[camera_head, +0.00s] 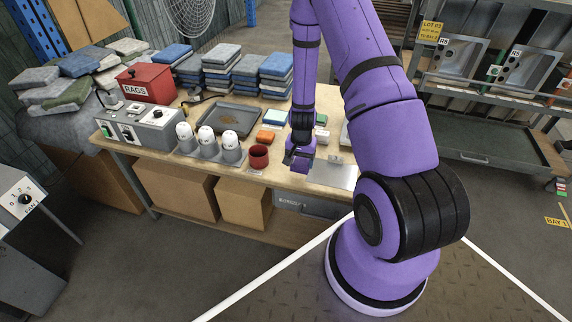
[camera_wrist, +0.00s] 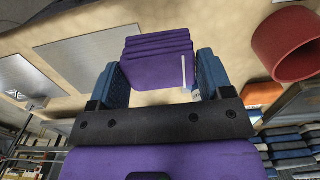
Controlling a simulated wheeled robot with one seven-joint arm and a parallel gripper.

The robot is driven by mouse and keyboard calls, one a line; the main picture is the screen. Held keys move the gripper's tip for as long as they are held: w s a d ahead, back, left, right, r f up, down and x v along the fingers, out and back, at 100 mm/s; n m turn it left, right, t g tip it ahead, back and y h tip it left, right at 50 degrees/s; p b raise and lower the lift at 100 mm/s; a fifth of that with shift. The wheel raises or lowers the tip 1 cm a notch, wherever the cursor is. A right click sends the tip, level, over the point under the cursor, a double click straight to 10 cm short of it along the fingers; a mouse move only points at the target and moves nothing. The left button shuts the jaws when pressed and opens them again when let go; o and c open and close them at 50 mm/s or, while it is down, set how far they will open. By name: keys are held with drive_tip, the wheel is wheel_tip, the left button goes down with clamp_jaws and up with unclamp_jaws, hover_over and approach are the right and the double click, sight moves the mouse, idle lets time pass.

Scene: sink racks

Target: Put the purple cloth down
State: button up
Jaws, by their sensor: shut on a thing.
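The purple cloth (camera_wrist: 158,58) is a folded, layered block with a small white strip on one side. In the wrist view my gripper (camera_wrist: 160,76) has its two blue-grey fingers on either side of the cloth, holding it. In the head view my gripper (camera_head: 298,155) is low over the front part of the wooden table (camera_head: 200,162), between the red cup and a flat metal plate. There the cloth is hard to tell from my purple arm. I cannot tell whether its underside touches the table.
A red cup (camera_head: 259,156) stands close left of my gripper; it also shows in the wrist view (camera_wrist: 287,45). A metal plate (camera_head: 335,173) lies to the right. An orange cloth (camera_head: 265,136), a grey tray (camera_head: 229,119), white-topped canisters (camera_head: 230,146) and folded stacks (camera_head: 222,60) occupy the table.

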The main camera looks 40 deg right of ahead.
drive_tip(key=w+a, duration=0.1)
drive_tip(key=w, duration=0.1)
drive_tip(key=w+a, duration=0.1)
drive_tip(key=w, duration=0.1)
drive_tip(key=shift+a+f, duration=0.2)
drive_tip(key=shift+a, duration=0.1)
drive_tip(key=shift+w+a+f, duration=0.15)
drive_tip(key=shift+w+f, duration=0.05)
drive_tip(key=shift+w, duration=0.05)
drive_tip(key=shift+f, duration=1.55)
drive_tip(key=shift+f, duration=0.1)
drive_tip(key=o, duration=1.2)
